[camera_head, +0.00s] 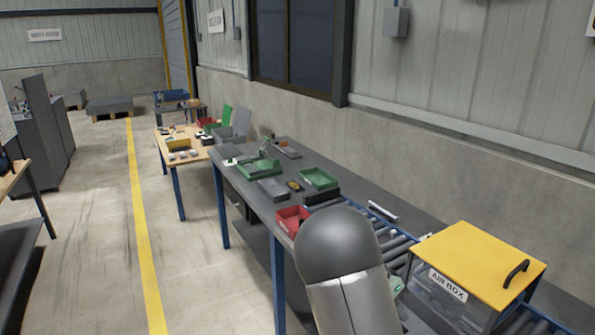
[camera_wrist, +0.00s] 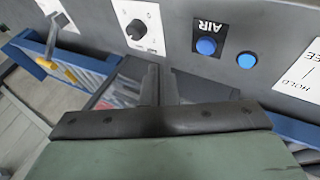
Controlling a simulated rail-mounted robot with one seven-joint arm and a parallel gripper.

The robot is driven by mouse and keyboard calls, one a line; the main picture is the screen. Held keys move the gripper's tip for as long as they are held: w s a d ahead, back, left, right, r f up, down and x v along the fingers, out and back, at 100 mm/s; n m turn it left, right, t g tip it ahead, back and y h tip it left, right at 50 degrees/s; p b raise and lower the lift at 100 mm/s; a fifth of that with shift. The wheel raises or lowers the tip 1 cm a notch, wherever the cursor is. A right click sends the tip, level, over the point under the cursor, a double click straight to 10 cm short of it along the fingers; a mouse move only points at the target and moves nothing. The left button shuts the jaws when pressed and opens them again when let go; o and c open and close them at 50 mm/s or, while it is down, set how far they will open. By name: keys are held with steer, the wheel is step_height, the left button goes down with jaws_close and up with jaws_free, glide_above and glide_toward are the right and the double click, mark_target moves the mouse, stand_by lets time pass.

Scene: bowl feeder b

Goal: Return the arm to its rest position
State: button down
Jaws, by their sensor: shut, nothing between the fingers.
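My gripper (camera_wrist: 162,75) shows in the wrist view, its two narrow dark fingers close together and nothing held between them. Behind the fingers is a grey control panel (camera_wrist: 178,40). It carries a black AIR label (camera_wrist: 210,36), blue buttons (camera_wrist: 206,46) and a white dial plate with a knob (camera_wrist: 138,28). I cannot tell whether the fingers touch anything. In the head view my arm (camera_head: 345,260) rises at the bottom centre, and my gripper is hidden there.
A grey workbench (camera_head: 335,170) holds green trays (camera_head: 319,178) and a red bin (camera_head: 292,219). A roller conveyor (camera_head: 395,238) and a yellow-lidded air box (camera_head: 480,258) stand to the right. Blue rails (camera_wrist: 75,60) lie below the panel.

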steer(key=s+a+r+n+t+y, duration=0.1)
steer(key=s+a+r+n+y, duration=0.1)
steer(key=s, duration=0.6)
steer(key=s+a+r+n+t+y, duration=0.1)
steer(key=s+a+r+n+y, duration=0.1)
steer(key=s+a+r+n, duration=0.2)
steer(key=s+a+r+n+t+y, duration=0.2)
steer(key=s+a+n, duration=0.4)
steer(key=s, duration=0.6)
steer(key=shift+s+a+r+y, duration=0.35)
steer(key=shift+a+r, duration=0.15)
steer(key=shift+r, duration=0.25)
stand_by(2.5)
